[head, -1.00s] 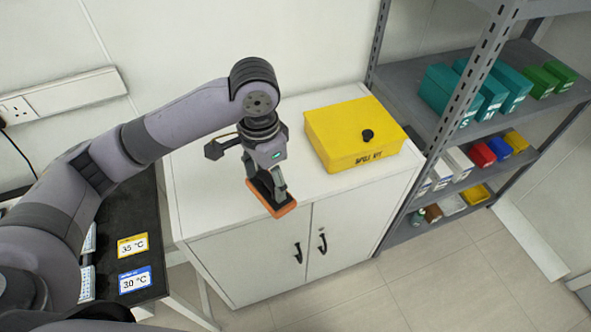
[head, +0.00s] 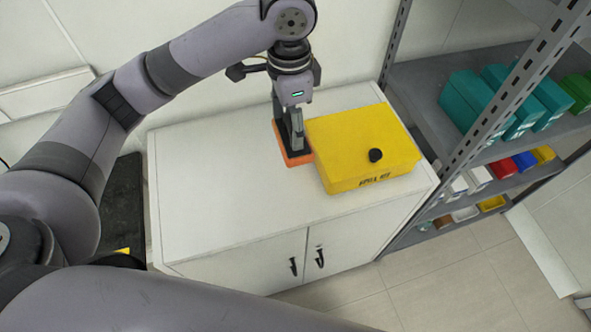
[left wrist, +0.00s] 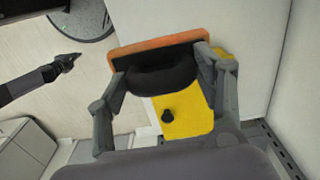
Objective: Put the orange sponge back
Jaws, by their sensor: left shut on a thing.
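The orange sponge (head: 298,161) is a flat slab with a black part on top. My left gripper (head: 292,140) is shut on that black part, over the cabinet top just left of the yellow box (head: 350,150). I cannot tell whether the sponge touches the cabinet or the box. In the left wrist view, the fingers stand either side of the black curved grip, with the sponge (left wrist: 155,48) beyond and the box (left wrist: 185,128) below it. A dark arm end at that view's left edge looks like my right gripper (left wrist: 68,62); its jaws are unclear.
The white cabinet (head: 205,205) has free top to the left and front of the box. The box has a black knob (head: 375,155). A grey shelf rack (head: 470,165) with teal boxes (head: 490,100) and coloured bins stands close on the right.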

